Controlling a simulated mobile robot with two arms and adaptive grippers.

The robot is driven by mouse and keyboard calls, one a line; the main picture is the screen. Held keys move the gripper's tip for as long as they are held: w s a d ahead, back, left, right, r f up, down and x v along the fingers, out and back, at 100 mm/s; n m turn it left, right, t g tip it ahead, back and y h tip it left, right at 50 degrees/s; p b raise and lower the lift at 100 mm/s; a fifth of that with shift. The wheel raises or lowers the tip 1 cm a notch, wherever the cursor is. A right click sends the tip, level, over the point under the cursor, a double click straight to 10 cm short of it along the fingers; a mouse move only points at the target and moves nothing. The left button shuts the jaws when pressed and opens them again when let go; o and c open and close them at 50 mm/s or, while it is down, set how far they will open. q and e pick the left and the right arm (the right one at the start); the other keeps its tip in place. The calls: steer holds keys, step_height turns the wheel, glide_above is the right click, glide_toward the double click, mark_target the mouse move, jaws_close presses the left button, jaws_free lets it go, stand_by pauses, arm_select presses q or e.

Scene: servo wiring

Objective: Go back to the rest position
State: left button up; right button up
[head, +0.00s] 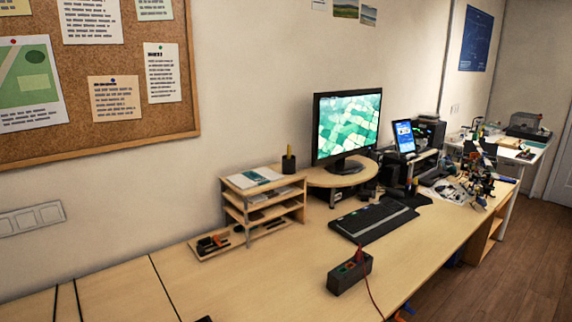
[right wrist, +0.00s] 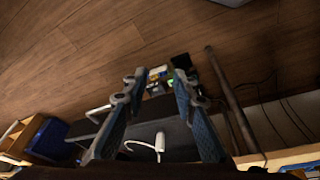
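My right gripper (right wrist: 156,80) shows in the right wrist view. Its two blue-grey fingers are apart, with nothing held between them, above a wooden floor. My left gripper does not show in either view. In the head view a dark box (head: 349,274) with a red part on top stands near the desk's front edge. A thin red cable (head: 371,293) runs from it over that edge.
The wooden desk (head: 270,275) carries a keyboard (head: 373,220), a monitor (head: 346,125) on a stand, and a shelf organiser (head: 263,205). A cluttered area with small parts (head: 470,185) lies at the far right. The desk's near left is mostly clear.

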steer(key=s+f+g, duration=0.1)
steer(key=s+f, duration=0.1)
steer(key=f, duration=1)
steer(key=s+f, duration=0.3)
steer(key=f, duration=0.9)
steer(key=s+d+f+g, duration=0.1)
steer(key=s+d+f, duration=0.2)
steer(key=s+f, duration=0.9)
steer(key=s, duration=0.3)
steer(key=shift+d+f, duration=0.15)
steer(key=shift+f, duration=0.25)
